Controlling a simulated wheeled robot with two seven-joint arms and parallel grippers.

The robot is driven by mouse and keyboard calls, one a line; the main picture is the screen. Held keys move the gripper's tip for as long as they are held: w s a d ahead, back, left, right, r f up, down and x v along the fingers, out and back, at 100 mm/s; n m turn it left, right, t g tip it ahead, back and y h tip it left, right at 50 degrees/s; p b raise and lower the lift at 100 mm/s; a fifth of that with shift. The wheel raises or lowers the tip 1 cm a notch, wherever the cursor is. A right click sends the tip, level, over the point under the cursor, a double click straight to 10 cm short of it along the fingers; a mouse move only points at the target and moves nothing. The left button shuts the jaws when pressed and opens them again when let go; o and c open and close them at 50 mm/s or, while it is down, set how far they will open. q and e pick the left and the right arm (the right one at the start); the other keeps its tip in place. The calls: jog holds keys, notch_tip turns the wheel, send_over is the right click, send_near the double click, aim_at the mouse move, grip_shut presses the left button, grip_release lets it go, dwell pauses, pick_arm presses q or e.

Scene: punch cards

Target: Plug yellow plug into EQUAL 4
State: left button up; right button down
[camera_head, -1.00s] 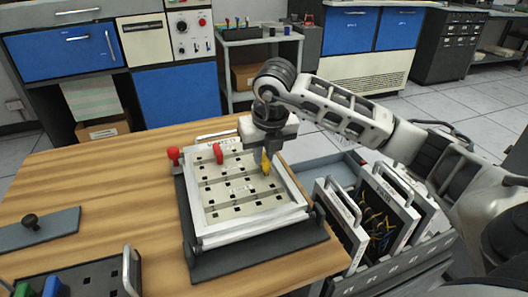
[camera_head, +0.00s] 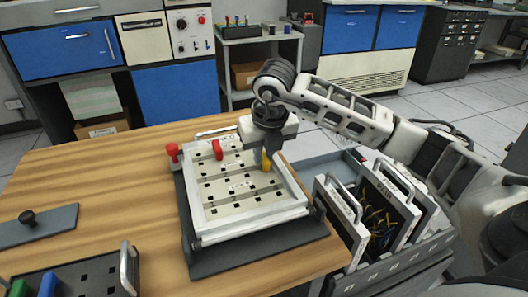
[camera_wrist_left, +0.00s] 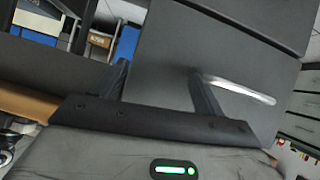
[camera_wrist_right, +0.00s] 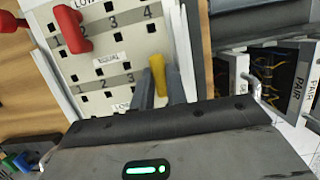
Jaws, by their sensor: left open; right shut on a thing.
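The yellow plug (camera_head: 266,161) is upright between the fingers of my right gripper (camera_head: 267,150), at the right side of the white punch panel (camera_head: 262,223). In the right wrist view my right gripper (camera_wrist_right: 160,85) is shut on the yellow plug (camera_wrist_right: 158,74), just below a printed 4 near the panel's right edge. The EQUAL label (camera_wrist_right: 109,58) is left of it. The plug's lower end is hidden, so I cannot tell whether it sits in a hole. My left gripper (camera_wrist_left: 160,85) is open and empty in the left wrist view.
A red plug (camera_head: 217,151) stands on the panel's upper left, and another red piece (camera_head: 173,153) at its left corner. A crate (camera_head: 400,261) with handled panels stands at right. A tray with green and blue plugs (camera_head: 48,286) is at front left.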

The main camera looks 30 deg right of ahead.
jog(key=c, duration=1.3)
grip_release()
jog(key=shift+f, duration=0.1)
jog(key=shift+d, duration=0.15)
jog(key=p+v, duration=0.1)
jog(key=v, duration=1.5)
jog(key=shift+a+p, duration=0.25)
jog(key=shift+p, duration=0.1)
jog(key=shift+w, duration=0.1)
